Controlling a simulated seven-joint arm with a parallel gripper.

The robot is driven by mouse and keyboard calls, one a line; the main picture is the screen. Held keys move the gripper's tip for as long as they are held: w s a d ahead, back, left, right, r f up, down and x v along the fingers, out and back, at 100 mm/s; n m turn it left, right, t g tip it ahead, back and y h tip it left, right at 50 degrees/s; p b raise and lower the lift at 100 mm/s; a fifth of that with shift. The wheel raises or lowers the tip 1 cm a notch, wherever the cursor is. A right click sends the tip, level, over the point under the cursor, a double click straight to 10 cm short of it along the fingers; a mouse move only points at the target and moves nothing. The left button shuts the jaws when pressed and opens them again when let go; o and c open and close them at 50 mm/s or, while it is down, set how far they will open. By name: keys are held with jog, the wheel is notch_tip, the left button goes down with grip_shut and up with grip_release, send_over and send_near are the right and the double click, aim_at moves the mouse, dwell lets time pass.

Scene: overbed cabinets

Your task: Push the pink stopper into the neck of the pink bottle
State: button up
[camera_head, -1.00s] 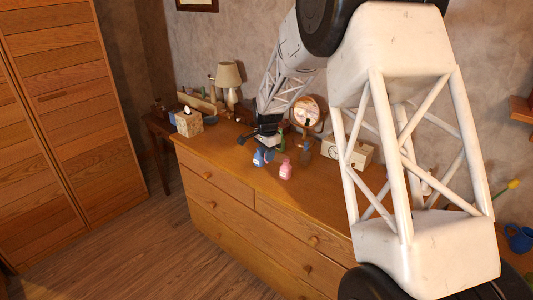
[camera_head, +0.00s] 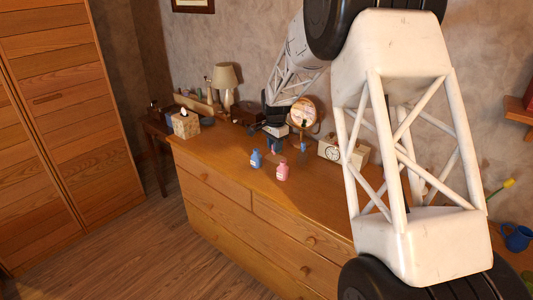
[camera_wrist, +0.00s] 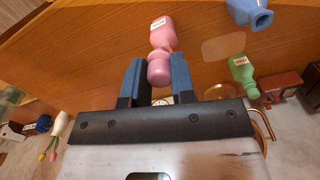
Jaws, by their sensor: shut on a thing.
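The pink bottle (camera_head: 283,172) stands upright on the wooden dresser, near its front edge. In the wrist view the bottle (camera_wrist: 162,30) lies beyond my fingertips, with its label showing. My gripper (camera_head: 275,148) is above the dresser, behind and slightly left of the bottle in the head view. In the wrist view my gripper (camera_wrist: 157,78) is shut on the pink stopper (camera_wrist: 158,71), between its blue fingers. The stopper's far end overlaps the bottle's neck in this view, but the head view shows the gripper apart from the bottle.
A blue bottle (camera_head: 256,158) stands just left of the pink one. A green bottle (camera_wrist: 241,70) shows in the wrist view. A round mirror (camera_head: 303,112) and a clock (camera_head: 333,153) stand behind to the right. A tissue box (camera_head: 186,124) and lamp (camera_head: 225,80) are left.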

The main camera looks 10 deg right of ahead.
jog(key=d, duration=0.1)
jog(key=w+d+r, duration=0.1)
jog(key=w+d, duration=0.1)
jog(key=d, duration=0.1)
jog(key=shift+w+r, duration=0.25)
jog(key=shift+f, duration=0.15)
jog(key=shift+f, duration=2.6)
jog(key=shift+f, duration=1.35)
jog(key=o, duration=1)
jog(key=shift+r, duration=3.85)
